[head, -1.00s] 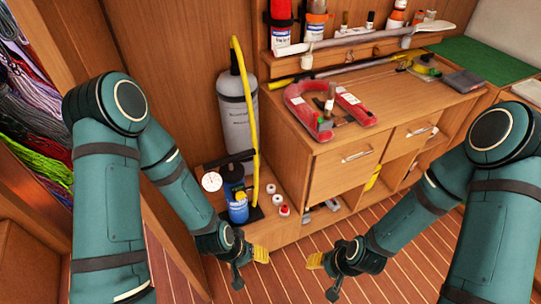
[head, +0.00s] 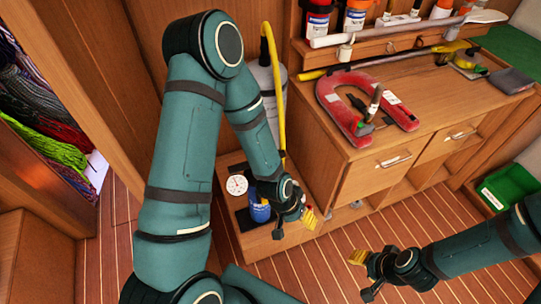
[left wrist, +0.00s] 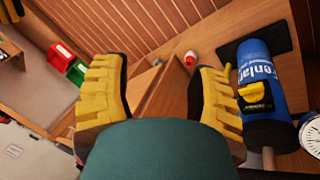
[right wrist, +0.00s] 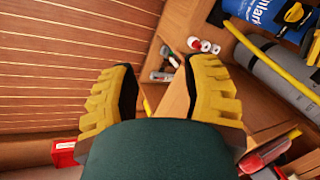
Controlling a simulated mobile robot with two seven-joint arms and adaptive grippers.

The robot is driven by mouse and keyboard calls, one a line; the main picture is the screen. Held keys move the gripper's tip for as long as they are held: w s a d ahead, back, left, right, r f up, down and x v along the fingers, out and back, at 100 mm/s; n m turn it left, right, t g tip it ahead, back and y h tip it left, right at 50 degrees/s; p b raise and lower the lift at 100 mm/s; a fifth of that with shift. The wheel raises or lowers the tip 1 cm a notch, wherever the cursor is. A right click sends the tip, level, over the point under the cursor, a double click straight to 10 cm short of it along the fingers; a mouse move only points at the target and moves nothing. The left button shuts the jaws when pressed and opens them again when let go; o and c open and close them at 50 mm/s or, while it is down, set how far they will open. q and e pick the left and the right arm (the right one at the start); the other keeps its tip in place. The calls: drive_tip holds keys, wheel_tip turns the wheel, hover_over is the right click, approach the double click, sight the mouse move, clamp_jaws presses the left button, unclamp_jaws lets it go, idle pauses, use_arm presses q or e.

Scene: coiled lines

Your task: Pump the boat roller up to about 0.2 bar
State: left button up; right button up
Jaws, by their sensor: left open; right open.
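The blue pump (head: 259,210) stands on a low wooden ledge, partly hidden by my left arm. A round white gauge (head: 237,185) sits beside it. The pump and its lettering show at the right of the left wrist view (left wrist: 262,70). The grey roller (head: 267,88) stands upright behind my left arm, with a yellow hose (head: 271,60) running along it; both show in the right wrist view. My left gripper (head: 294,226) is open and empty, just right of the pump. My right gripper (head: 362,274) is open and empty over the floor. The pump's handle is hidden.
A wooden workbench (head: 440,100) with drawers stands right of the pump, holding a red U-shaped object (head: 348,120) and tools. A green bin (head: 508,188) is at the far right. Coiled lines (head: 45,150) fill a locker at left. The plank floor ahead is clear.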

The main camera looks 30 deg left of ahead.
use_arm(q)
drive_tip(key=w+a+r+m+y+b, duration=0.2)
drive_tip(key=w+a+r+m+y, duration=0.15)
drive_tip(key=w+a+r, duration=0.4)
drive_tip(key=w+a+r+m+y+b, duration=0.25)
drive_tip(key=w+a+r+m, duration=0.3)
drive_tip(key=a, duration=0.35)
drive_tip(key=shift+n+h, duration=0.3)
drive_tip(key=shift+n, duration=0.2)
drive_tip(key=b+x, duration=0.1)
drive_tip(key=x, duration=0.5)
drive_tip(key=b+x, duration=0.1)
drive_tip(key=x, duration=0.6)
drive_tip(key=shift+s+a+f+b, duration=0.15)
drive_tip(key=shift+a+f+b, duration=0.1)
drive_tip(key=shift+b, duration=0.15)
use_arm(e)
wheel_tip(320, 180, down, 8)
drive_tip(key=shift+s, duration=0.45)
use_arm(q)
drive_tip(key=shift+r, duration=0.1)
use_arm(e)
drive_tip(key=shift+d+r, duration=0.1)
use_arm(q)
clamp_jaws()
